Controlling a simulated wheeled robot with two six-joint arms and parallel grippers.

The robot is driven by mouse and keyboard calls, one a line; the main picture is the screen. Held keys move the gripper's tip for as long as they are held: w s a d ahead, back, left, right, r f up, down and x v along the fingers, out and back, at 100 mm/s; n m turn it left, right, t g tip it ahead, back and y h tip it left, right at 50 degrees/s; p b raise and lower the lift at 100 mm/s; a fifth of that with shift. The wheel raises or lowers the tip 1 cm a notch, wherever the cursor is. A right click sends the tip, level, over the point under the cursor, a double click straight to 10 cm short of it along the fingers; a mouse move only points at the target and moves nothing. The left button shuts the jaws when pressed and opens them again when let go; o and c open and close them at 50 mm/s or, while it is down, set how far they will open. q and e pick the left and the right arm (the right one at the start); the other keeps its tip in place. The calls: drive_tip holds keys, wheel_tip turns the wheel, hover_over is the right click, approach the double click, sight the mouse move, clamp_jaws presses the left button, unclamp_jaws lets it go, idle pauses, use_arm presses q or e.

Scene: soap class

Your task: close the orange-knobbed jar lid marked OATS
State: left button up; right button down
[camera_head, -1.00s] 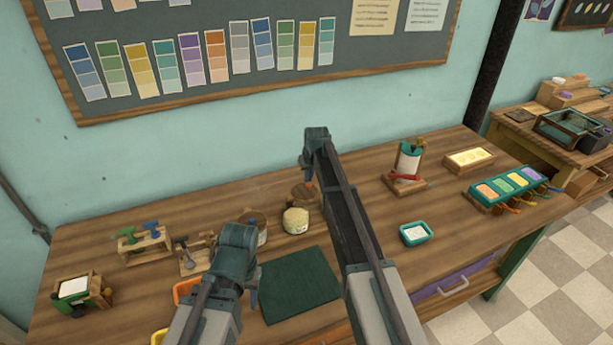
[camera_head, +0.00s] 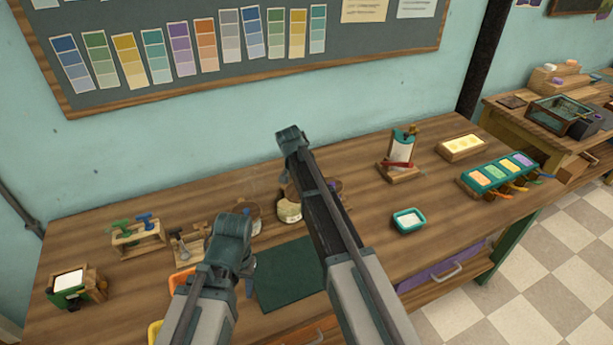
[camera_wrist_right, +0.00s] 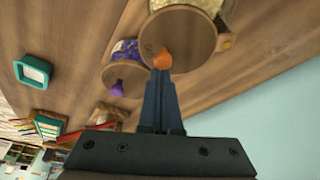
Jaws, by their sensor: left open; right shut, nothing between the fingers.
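The OATS lid (camera_wrist_right: 185,42) is a round brown disc with an orange knob (camera_wrist_right: 162,59) in the right wrist view; its lettering is small and partly legible. Its jar of pale oats (camera_wrist_right: 205,4) is at the top edge there. In the head view this jar (camera_head: 289,212) stands on the bench, its lid up at the back, partly covered by my right gripper (camera_head: 285,184). My right gripper's fingers (camera_wrist_right: 160,76) are shut and empty, tips close to the orange knob; I cannot tell if they touch. My left gripper (camera_head: 246,266) is open and empty near the green mat.
A purple-knobbed lid (camera_wrist_right: 120,82) and its jar (camera_wrist_right: 126,50) are beside the OATS jar. Another jar lid (camera_head: 246,209) stands to the left. A green mat (camera_head: 288,275) lies in front. A teal tray (camera_head: 408,220) sits to the right, with clear bench around it.

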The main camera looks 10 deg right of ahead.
sight(297, 197)
drive_tip(key=s+a+m, duration=0.1)
drive_tip(key=s+m+g, duration=0.1)
drive_tip(key=m, duration=0.1)
drive_tip(key=a+m, duration=0.1)
drive_tip(key=m, duration=0.1)
drive_tip(key=shift+s+a+g+h, duration=0.3)
drive_tip(key=shift+s+h, duration=0.1)
drive_tip(key=shift+s+a, duration=0.5)
drive_tip(key=shift+a, duration=0.45)
drive_tip(key=shift+w+a, duration=0.1)
drive_tip(key=shift+w, duration=0.05)
drive_tip(key=shift+w+a, duration=0.45)
drive_tip(key=shift+d, duration=0.15)
